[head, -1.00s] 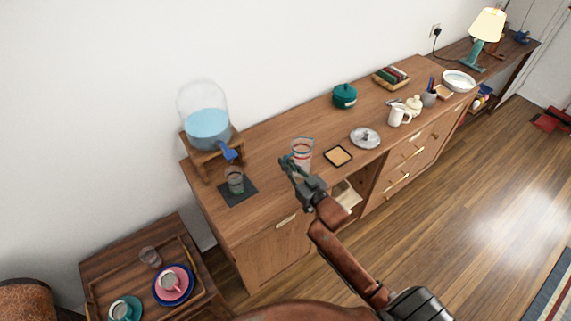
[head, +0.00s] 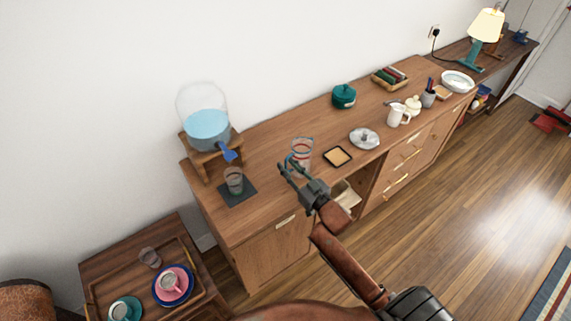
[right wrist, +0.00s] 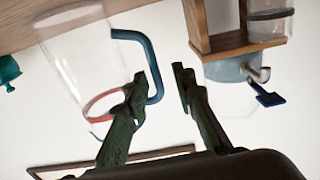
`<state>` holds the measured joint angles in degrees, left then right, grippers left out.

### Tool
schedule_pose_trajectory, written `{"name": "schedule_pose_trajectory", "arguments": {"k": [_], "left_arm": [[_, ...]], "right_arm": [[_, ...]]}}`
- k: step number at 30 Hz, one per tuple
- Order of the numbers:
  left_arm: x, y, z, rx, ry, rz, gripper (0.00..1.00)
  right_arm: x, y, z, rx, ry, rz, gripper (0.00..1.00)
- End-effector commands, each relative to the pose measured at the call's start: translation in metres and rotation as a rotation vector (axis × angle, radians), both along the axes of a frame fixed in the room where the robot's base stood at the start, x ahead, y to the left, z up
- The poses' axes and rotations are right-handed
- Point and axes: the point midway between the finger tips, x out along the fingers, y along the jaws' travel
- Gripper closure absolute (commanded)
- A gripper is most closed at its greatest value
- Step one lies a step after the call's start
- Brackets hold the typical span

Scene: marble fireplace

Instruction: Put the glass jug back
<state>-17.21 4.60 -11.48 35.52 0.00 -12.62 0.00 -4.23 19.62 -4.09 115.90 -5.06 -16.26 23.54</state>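The glass jug (head: 303,146) is clear with red bands and a blue handle. It stands upright on the wooden sideboard (head: 262,205), left of a square coaster. My right gripper (head: 284,166) is at the handle side of the jug, its fingers apart. In the right wrist view the jug (right wrist: 82,62) fills the left side, and the blue handle (right wrist: 151,58) shows beside and partly behind the left finger. The right gripper (right wrist: 162,74) is open there. I cannot tell whether a finger touches the handle. The jug's lower front is partly hidden. My left gripper is out of view.
A water dispenser (head: 207,128) with a blue tap stands left, above a glass (head: 234,180) on a dark mat (head: 238,196). The coaster (head: 338,157), a silver-grey dish (head: 364,138) and a teal pot (head: 344,96) are to the right. A tray table (head: 101,266) stands at lower left.

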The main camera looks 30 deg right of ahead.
Motion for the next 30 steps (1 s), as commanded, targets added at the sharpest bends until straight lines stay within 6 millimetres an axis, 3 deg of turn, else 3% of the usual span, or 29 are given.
{"name": "schedule_pose_trajectory", "arguments": {"k": [9, 15, 30], "left_arm": [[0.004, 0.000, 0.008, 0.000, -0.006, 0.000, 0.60], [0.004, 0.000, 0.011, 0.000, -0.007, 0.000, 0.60], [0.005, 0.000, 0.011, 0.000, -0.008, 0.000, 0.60]], "right_arm": [[-0.067, -0.005, 0.001, 0.000, 0.001, -0.001, 0.76], [-0.095, -0.007, 0.001, 0.000, 0.000, 0.000, 0.76], [-0.105, -0.009, -0.001, -0.001, 0.007, -0.004, 0.76]]}}
